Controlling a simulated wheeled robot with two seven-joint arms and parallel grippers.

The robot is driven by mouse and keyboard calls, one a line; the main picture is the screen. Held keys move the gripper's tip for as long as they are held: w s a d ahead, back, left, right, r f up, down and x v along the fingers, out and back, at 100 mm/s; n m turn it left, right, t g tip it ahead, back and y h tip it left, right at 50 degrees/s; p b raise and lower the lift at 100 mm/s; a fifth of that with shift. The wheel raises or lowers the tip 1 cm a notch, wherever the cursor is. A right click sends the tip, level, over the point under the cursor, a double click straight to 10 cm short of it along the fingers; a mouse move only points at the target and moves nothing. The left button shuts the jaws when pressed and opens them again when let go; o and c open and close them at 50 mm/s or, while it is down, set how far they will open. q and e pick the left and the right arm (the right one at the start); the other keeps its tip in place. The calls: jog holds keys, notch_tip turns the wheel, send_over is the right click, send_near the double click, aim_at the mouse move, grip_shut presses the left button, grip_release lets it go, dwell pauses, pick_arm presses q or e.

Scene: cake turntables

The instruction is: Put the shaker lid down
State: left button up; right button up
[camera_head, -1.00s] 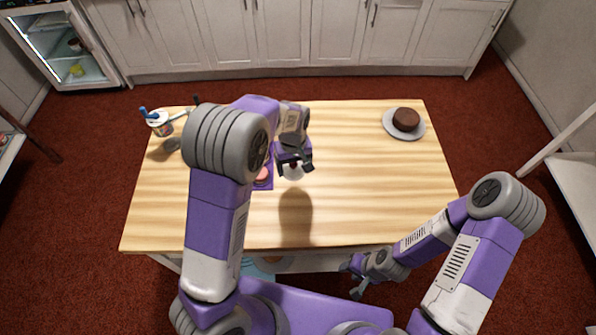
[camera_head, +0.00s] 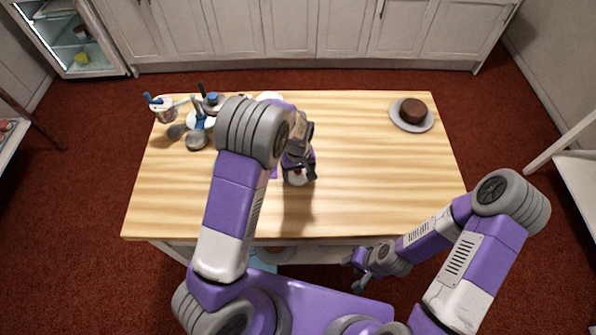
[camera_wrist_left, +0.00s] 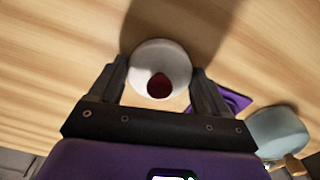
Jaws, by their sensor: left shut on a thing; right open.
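The shaker lid, a white round piece with a dark red middle, is between the fingers of my left gripper (camera_head: 298,174). In the left wrist view the lid (camera_wrist_left: 174,56) sits at the fingertips of the left gripper (camera_wrist_left: 159,74), which is shut on it. The lid is low over the middle of the wooden table (camera_head: 370,190); I cannot tell whether it touches the wood. My right gripper (camera_head: 362,268) is open and empty in front of the table's near edge. My left arm hides part of the tabletop.
A chocolate cake (camera_head: 413,110) stands on a grey plate at the back right. A cup with utensils (camera_head: 166,114) and several metal tools (camera_head: 197,139) crowd the back left. A purple mat (camera_wrist_left: 236,101) and a pale teal round object (camera_wrist_left: 280,134) are near the lid. The table's right half is mostly clear.

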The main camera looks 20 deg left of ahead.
pick_arm(q)
jog(key=o, duration=1)
jog(key=shift+f, duration=0.15)
jog(key=shift+c, duration=0.2)
jog(key=shift+r, duration=0.55)
notch_tip(320, 180, up, 11)
jog(key=p, duration=0.2)
jog(key=shift+r, duration=0.15)
